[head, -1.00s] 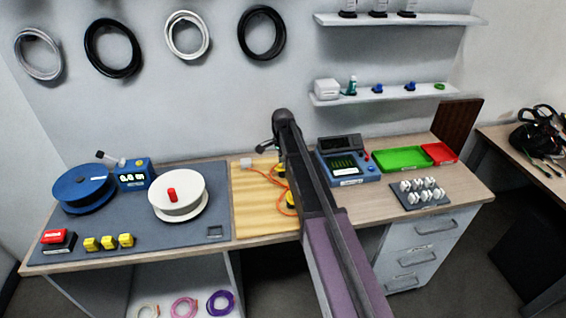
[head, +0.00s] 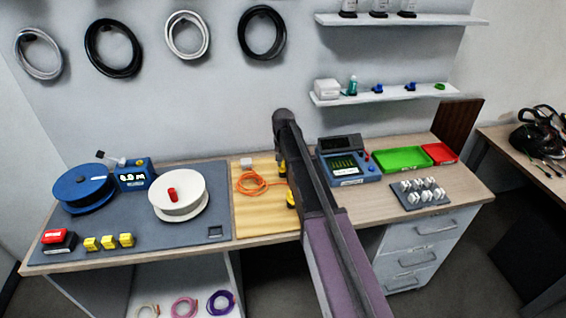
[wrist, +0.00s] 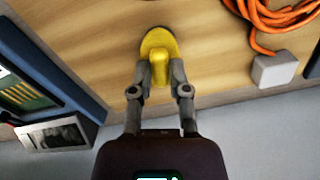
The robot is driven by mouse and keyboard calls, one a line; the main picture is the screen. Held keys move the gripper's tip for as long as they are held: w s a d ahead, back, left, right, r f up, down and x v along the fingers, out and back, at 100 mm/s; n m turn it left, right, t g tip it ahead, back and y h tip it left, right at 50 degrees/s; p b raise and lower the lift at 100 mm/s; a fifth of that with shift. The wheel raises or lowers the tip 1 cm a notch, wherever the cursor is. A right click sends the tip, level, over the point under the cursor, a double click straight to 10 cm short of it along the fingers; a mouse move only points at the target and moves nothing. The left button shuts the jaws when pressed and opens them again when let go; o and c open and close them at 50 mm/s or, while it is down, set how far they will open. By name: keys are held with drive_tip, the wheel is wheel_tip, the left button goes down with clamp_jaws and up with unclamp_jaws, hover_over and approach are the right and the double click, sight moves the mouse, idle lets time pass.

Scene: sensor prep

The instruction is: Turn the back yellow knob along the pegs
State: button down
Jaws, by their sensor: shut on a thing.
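The back yellow knob (wrist: 158,42) shows in the wrist view as a round yellow base with a raised grip on a wooden board (wrist: 100,50). My gripper (wrist: 160,78) is shut on the raised grip, one finger on each side. The grip points along the fingers in that view. In the head view a little of the back knob (head: 283,168) shows beside my arm, which hides most of it. The front yellow knob (head: 291,200) is partly behind my arm. I cannot make out the pegs.
A coiled orange cable (head: 250,184) with a pale block (head: 246,162) lies on the board, left of the knobs. A blue meter (head: 347,167) stands close to the right of my arm. A white reel (head: 178,195) stands to the left.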

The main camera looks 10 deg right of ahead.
drive_tip(key=shift+s+n, duration=0.1)
drive_tip(key=shift+n, duration=1.5)
drive_tip(key=c, duration=0.6)
unclamp_jaws()
drive_tip(key=shift+m, duration=0.4)
